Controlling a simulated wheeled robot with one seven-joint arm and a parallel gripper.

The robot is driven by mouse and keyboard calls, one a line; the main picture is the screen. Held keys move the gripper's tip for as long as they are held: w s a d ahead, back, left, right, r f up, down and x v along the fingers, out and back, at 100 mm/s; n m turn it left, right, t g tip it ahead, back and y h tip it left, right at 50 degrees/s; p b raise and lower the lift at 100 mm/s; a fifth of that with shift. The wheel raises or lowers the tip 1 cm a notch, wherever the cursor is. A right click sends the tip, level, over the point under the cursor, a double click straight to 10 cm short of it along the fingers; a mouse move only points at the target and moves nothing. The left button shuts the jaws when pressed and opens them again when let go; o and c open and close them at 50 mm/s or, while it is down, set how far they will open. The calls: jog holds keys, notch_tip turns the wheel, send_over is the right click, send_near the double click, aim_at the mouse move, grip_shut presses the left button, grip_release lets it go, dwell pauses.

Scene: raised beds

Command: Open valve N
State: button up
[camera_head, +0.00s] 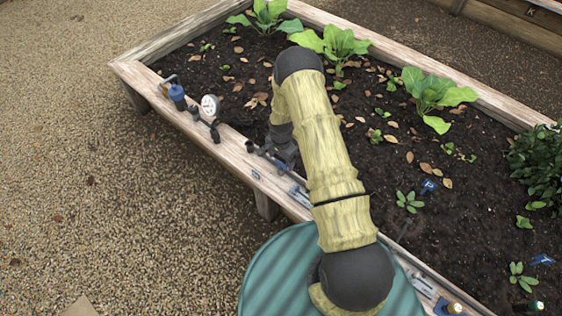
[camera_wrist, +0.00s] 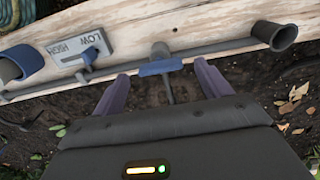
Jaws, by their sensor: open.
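A blue valve handle (camera_wrist: 160,67) sits on a thin grey pipe (camera_wrist: 215,46) along the bed's wooden rim in the wrist view. My gripper (camera_wrist: 160,74) is open, with one finger on each side of this handle. The handle lies crosswise between the fingertips; I cannot tell whether they touch it. In the head view my gripper (camera_head: 281,150) is low over the left rim, partly hidden by my arm, with a bit of blue handle (camera_head: 279,166) beside it. No letter N is readable on this valve.
A grey LOW/HIGH plate (camera_wrist: 80,48) with a small blue lever is left of the handle; a dark flared pipe end (camera_wrist: 275,35) is right. A white gauge (camera_head: 210,105) and blue-topped fitting (camera_head: 177,93) stand farther along the rim. Leafy plants (camera_head: 432,92) grow in the soil.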

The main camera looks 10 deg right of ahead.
jog(key=shift+f, duration=0.8)
jog(key=c, duration=1)
